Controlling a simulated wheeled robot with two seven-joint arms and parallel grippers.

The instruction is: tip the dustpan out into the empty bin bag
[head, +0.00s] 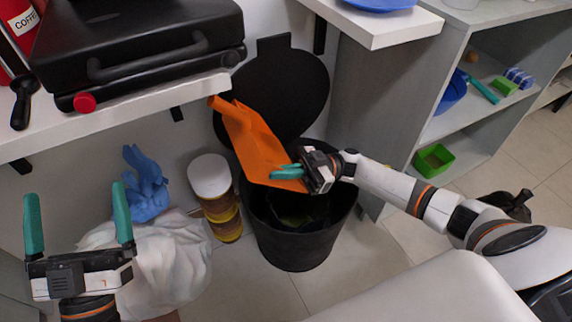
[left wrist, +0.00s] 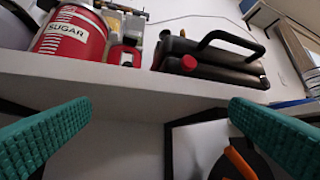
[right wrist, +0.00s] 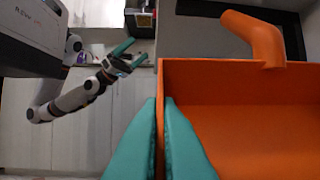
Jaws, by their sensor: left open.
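The orange dustpan (head: 255,140) is held tilted above the black bin (head: 300,240), its handle up and to the left. My right gripper (head: 287,172) is shut on the dustpan's edge; the right wrist view shows both fingers (right wrist: 170,125) pinching the orange wall (right wrist: 240,85). The dustpan's visible inside shows no debris. The bin's lid (head: 290,85) stands open behind it; the bin's inside is dark, so I cannot tell what it holds. A crumpled white bag (head: 170,265) lies on the floor at left. My left gripper (head: 78,218) is open and empty, left of the bag.
A blue glove-like object (head: 147,185) is behind the white bag. A white-lidded container (head: 211,180) stands between bag and bin. A shelf with a black grill (head: 140,45) overhangs the left. A grey shelf unit (head: 385,100) borders the bin's right.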

